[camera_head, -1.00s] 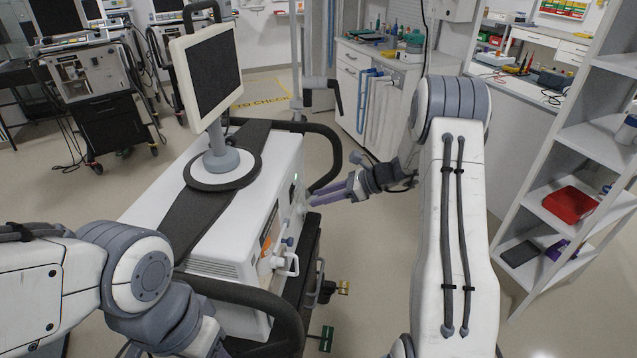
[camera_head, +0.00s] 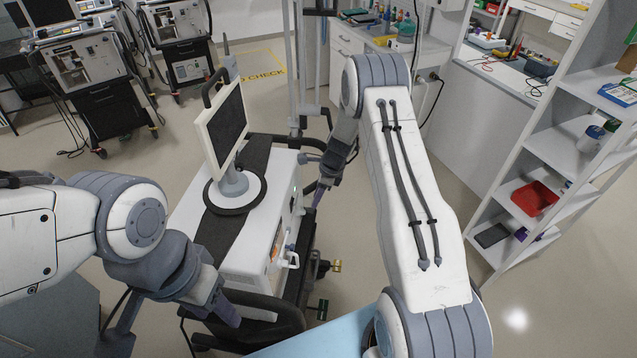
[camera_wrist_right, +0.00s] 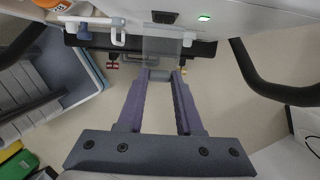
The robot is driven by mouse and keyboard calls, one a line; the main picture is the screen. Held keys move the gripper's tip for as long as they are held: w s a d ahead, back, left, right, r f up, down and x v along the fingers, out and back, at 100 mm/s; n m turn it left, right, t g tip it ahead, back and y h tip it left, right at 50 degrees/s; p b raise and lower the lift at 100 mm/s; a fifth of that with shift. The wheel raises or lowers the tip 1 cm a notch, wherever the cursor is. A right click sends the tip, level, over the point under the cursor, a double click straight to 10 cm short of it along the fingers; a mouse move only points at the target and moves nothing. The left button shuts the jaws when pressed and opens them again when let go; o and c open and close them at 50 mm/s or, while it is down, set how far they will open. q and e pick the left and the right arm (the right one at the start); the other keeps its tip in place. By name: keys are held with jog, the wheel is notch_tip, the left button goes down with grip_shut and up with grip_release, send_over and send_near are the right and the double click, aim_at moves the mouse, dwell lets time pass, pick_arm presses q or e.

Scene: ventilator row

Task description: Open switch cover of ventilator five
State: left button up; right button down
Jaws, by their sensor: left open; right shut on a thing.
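The ventilator (camera_head: 245,238), a white box with a monitor on top, stands in the middle of the head view. Its side panel (camera_wrist_right: 225,12) fills the top of the right wrist view, with a lit green indicator and a dark switch-like part. A clear flap, the switch cover (camera_wrist_right: 163,47), hangs below that dark part, tilted out from the panel. My right gripper (camera_wrist_right: 161,75) is shut on the cover's lower edge; in the head view it is beside the ventilator's right side (camera_head: 318,194). My left gripper (camera_head: 175,318) is open and empty in front of the ventilator, at the lower left.
Black rail handles (camera_wrist_right: 262,75) flank the panel. A white port (camera_head: 289,260) juts from the ventilator's side. More ventilators (camera_head: 90,75) stand at the back left. A shelf (camera_head: 560,150) is at the right, with open floor (camera_head: 500,305) before it. A light blue surface (camera_head: 318,338) lies at the bottom.

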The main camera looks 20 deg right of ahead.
aim_at(309, 203)
jog(key=r+p, duration=0.1)
jog(key=h+p, duration=0.1)
jog(key=shift+w+a+r+g+p, duration=0.2)
jog(key=shift+a+r+g+p, duration=0.1)
jog(key=shift+r+g, duration=0.1)
jog(key=shift+w+h+p, duration=0.1)
jog(key=shift+h+p, duration=0.3)
jog(key=shift+a+g+h, duration=0.2)
jog(key=shift+g+h, duration=0.1)
jog(key=shift+g, duration=0.1)
jog(key=shift+w+a+h, duration=0.1)
jog(key=shift+w+h, duration=0.05)
jog(key=shift+h, duration=0.15)
jog(key=shift+w+a+r+g+h+b, duration=0.2)
jog(key=shift+g+h+b, duration=0.2)
jog(key=shift+h+b, duration=0.15)
pick_arm(q)
jog(key=shift+r+b, duration=0.95)
jog(key=shift+r, duration=0.1)
pick_arm(e)
jog(key=shift+a+r+g+h, duration=0.25)
jog(key=shift+r+g+h, duration=0.1)
jog(key=shift+g+h, duration=0.25)
